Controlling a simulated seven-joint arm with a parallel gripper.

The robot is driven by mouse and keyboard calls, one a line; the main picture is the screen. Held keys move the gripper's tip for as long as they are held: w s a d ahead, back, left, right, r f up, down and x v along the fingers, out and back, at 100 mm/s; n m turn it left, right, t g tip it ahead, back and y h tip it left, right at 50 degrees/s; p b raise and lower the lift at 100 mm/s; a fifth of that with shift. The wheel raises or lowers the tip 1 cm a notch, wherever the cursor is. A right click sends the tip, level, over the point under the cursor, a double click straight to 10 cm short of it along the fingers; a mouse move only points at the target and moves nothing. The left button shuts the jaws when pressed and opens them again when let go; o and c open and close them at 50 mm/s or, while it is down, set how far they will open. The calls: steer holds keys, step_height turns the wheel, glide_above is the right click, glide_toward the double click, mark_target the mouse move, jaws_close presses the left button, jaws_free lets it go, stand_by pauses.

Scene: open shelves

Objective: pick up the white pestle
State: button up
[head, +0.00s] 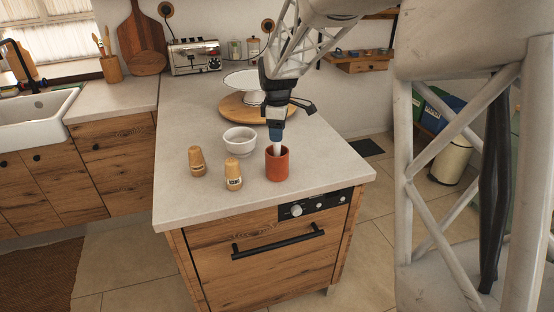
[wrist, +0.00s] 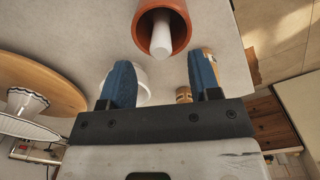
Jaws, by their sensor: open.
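The white pestle (head: 278,148) stands in a terracotta-red cup (head: 277,167) near the front right of the island counter. Its lower part is hidden inside the cup. In the wrist view the rounded white end of the pestle (wrist: 160,40) sticks out of the red cup (wrist: 178,12). My gripper (head: 276,134) is just above the cup, pointing down, close to the pestle's top. In the wrist view its two blue fingers (wrist: 161,72) are spread apart, with the pestle's end ahead of the gap between them. Nothing is held.
A white bowl (head: 240,140) stands left of the cup. Two wooden shakers (head: 233,174) (head: 197,161) stand farther left and in front. A round wooden board (head: 245,110) with a white stand (head: 243,80) lies behind. The counter's front left is clear.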

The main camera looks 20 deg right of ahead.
mark_target(277, 156)
steer(key=shift+f, duration=0.15)
steer(key=shift+f, duration=2.45)
steer(key=c, duration=1)
steer(key=shift+r, duration=0.15)
step_height(277, 156, up, 10)
steer(key=shift+f, duration=0.1)
steer(key=shift+w, duration=0.1)
